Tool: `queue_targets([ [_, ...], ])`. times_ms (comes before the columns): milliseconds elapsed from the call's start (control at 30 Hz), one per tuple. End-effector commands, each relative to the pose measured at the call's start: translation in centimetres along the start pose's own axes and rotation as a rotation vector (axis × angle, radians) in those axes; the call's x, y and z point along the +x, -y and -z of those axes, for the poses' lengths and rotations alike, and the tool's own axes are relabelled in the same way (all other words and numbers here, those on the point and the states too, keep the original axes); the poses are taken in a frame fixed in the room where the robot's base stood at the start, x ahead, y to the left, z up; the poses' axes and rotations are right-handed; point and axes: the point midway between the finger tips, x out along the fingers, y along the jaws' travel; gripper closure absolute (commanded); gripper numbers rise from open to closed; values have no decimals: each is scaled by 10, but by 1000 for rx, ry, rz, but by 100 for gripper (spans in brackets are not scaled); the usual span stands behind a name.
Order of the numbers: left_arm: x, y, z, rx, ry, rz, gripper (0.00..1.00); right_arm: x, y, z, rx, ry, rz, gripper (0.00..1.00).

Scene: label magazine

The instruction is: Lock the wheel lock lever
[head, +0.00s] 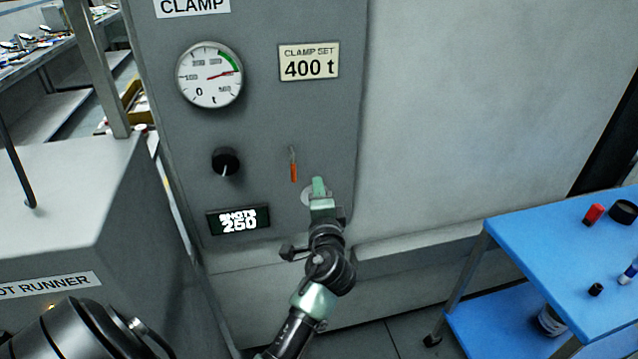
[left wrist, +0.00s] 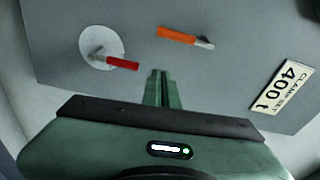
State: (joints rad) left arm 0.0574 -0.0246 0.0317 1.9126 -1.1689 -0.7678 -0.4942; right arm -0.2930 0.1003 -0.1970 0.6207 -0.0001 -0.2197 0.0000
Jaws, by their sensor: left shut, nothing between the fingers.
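My left gripper (head: 319,188) is shut and empty in front of the grey machine panel (head: 262,115); its fingers (left wrist: 160,85) also show together in the left wrist view. A lever with an orange handle (head: 294,171) is on the panel just above and left of the fingertips, apart from them; it also shows in the left wrist view (left wrist: 176,36). A red-handled lever (left wrist: 122,64) on a pale round plate (left wrist: 97,47) is beside the fingers there. In the head view my gripper hides most of that plate (head: 308,196). No label on either lever is visible. My right gripper is not in view.
The panel carries a clamp gauge (head: 210,75), a black knob (head: 226,161), a shots display (head: 238,220) and a 400 t sign (head: 309,62). A blue cart (head: 540,238) with small items and a dark caster (head: 432,340) stands at the right. Floor shows between machine and cart.

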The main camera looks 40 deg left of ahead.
Motion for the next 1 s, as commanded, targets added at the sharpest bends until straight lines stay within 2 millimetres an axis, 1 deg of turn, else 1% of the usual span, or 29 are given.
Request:
queue_targets([
  [33,-11,-4,0,-2,-2,-2,100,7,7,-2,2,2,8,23],
  [100,-23,-4,0,-3,-1,-2,100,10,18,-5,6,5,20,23],
  [200,-38,-3,0,-1,-2,-2,100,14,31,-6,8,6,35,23],
  [300,-46,-1,1,-1,-2,-1,100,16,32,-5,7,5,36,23],
  [400,-51,0,0,0,0,0,100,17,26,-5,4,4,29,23],
  [533,-52,1,0,1,0,0,100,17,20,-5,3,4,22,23],
  [933,-52,1,0,0,0,0,100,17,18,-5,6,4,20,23],
  [1000,-51,-3,2,0,-5,-6,100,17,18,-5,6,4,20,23],
])
